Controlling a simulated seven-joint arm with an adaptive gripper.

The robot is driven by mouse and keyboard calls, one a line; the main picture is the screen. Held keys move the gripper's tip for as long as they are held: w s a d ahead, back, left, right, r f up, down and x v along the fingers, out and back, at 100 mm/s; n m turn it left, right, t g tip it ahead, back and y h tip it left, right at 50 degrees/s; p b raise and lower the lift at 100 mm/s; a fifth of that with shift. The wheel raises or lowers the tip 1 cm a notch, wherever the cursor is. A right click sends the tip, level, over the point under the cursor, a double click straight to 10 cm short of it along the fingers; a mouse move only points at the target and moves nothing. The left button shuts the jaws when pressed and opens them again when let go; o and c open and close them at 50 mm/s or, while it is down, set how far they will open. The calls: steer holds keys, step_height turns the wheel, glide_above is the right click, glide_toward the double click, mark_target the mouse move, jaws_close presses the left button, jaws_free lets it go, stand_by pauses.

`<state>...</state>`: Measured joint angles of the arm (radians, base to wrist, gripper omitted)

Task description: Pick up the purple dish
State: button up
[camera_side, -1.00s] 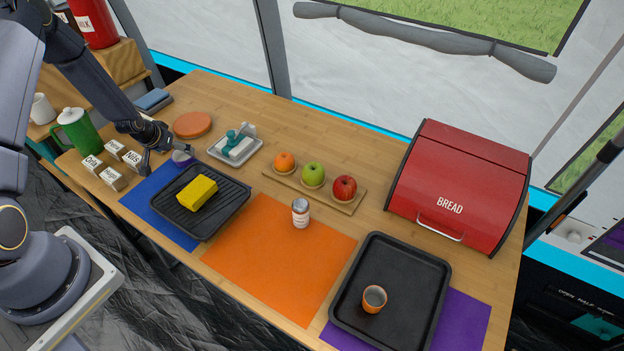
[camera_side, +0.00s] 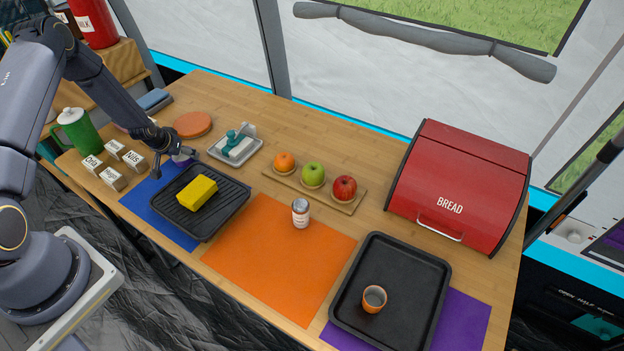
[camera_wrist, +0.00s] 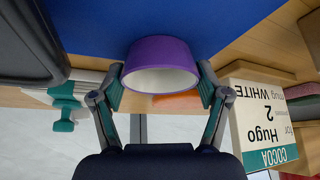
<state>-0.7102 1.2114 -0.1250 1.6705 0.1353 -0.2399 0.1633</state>
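The purple dish (camera_wrist: 160,48) is a small round bowl with a pale inside. In the wrist view it sits at the edge of the blue mat, between my fingertips. In the side view only a little of the dish (camera_side: 184,157) shows behind my gripper (camera_side: 168,165). My gripper (camera_wrist: 160,76) is open, with one finger on each side of the dish. The fingertips are very close to its sides, and I cannot tell whether they touch.
A black grill tray (camera_side: 222,212) with a yellow block (camera_side: 197,191) lies right of my gripper. Labelled boxes (camera_side: 112,178) stand to the left. The orange mat (camera_side: 262,265) is mostly clear.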

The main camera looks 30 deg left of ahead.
steer(key=c, duration=0.6)
steer(key=shift+r, duration=0.15)
